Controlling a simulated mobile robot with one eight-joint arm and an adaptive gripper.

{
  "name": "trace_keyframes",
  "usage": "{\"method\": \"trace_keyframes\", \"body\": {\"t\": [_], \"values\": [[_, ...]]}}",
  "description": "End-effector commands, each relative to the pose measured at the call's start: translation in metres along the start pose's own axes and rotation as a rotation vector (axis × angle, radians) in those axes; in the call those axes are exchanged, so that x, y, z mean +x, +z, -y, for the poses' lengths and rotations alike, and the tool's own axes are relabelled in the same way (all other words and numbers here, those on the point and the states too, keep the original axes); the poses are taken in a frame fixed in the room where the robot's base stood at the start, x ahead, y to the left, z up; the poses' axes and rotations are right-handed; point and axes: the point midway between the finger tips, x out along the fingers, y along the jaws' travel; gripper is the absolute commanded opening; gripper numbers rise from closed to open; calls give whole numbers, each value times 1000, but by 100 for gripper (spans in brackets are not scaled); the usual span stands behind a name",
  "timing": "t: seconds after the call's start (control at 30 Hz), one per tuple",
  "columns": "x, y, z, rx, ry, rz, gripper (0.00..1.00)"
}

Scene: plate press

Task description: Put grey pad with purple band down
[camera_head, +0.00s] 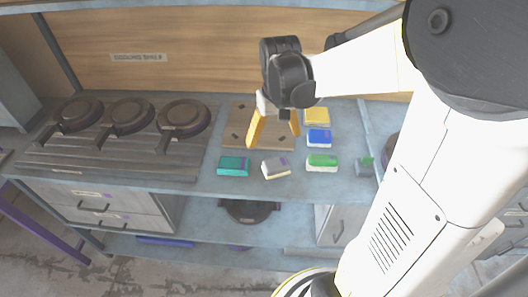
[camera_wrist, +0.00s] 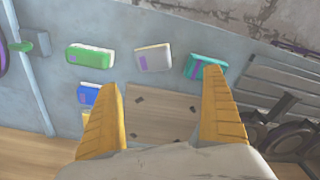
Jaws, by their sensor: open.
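The grey pad with the purple band (camera_head: 275,168) lies on the blue-grey counter, near its front edge. It also shows in the wrist view (camera_wrist: 154,58), pale, with a small purple patch at one end. My gripper (camera_head: 273,138) is open and empty, above the wooden board and behind the pad in the head view. In the wrist view my two yellow fingers (camera_wrist: 163,82) are spread wide, with the grey pad past their tips and nothing between them.
A teal pad (camera_head: 233,166) lies left of the grey pad and a green one (camera_head: 322,162) right. Blue (camera_head: 319,138) and yellow (camera_head: 316,116) pads lie farther back. A wooden board (camera_head: 240,128) lies behind. Dark round pans (camera_head: 183,118) stand at left.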

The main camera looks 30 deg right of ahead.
Motion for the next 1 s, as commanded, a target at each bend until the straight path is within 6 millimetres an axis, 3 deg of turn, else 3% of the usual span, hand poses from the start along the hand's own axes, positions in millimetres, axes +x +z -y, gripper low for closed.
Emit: {"method": "trace_keyframes", "body": {"t": [0.2, 0.5, 0.7, 1.0], "values": [[-51, 47, 48, -75, -6, -220, 96], [-75, 102, 88, -152, -52, -483, 96], [-76, 112, 95, -166, -68, -542, 96], [-76, 112, 95, -166, -69, -544, 96]]}}
